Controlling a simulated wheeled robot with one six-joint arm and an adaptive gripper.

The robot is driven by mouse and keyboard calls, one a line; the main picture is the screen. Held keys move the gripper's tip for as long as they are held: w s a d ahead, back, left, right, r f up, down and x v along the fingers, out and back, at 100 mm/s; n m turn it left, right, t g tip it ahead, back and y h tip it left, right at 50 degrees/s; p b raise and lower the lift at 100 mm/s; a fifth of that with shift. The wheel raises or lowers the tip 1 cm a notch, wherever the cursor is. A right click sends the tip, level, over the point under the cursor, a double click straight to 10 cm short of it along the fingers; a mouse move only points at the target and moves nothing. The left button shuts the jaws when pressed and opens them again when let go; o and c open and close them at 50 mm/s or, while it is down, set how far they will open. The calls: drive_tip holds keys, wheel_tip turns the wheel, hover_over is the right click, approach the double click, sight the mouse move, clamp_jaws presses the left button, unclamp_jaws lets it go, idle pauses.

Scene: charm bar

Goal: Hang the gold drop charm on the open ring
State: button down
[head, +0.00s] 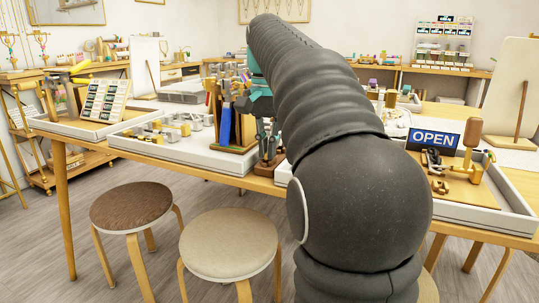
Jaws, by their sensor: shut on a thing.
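My arm fills the middle of the head view and reaches away over the table. My gripper does not show clearly; the arm's far end hides it, so what it holds cannot be seen. I cannot make out the gold drop charm or the open ring. Small gold-coloured and grey pieces (184,128) lie in a white tray (150,148) left of my arm, too small to tell apart.
A wooden tool rack (232,149) and a small wooden block (268,166) stand beside my arm. An OPEN sign (434,138) stands in a right tray (512,222). Two stools, brown (131,205) and beige (231,244), stand before the table.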

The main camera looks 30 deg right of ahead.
drive_tip(key=shift+r, duration=0.2)
drive_tip(key=shift+r+p, duration=2.25)
drive_tip(key=shift+r, duration=0.05)
